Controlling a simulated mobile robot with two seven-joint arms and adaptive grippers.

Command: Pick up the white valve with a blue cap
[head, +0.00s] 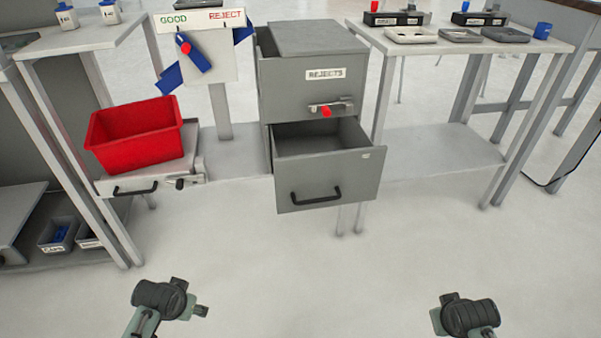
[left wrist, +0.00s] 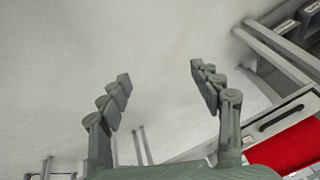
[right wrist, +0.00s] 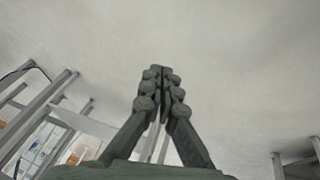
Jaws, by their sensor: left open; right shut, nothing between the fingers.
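Two small white valves with blue caps stand at the back left of the head view, on the left table. One (head: 67,17) is near the table's back edge, the other (head: 109,12) to its right. Their details are too small to tell. My left gripper (left wrist: 160,78) is open and empty over the bare floor in the left wrist view. My right gripper (right wrist: 160,72) is shut with nothing in it. Both arms are low at the front of the head view, well apart from the valves. Neither wrist view shows a valve.
A red bin (head: 135,142) sits on a low drawer unit. A grey REJECTS cabinet (head: 310,75) has its lower drawer (head: 330,185) pulled open. A GOOD/REJECT sign (head: 200,20) stands between. The right table (head: 480,50) holds trays and a blue part (head: 542,30). The front floor is clear.

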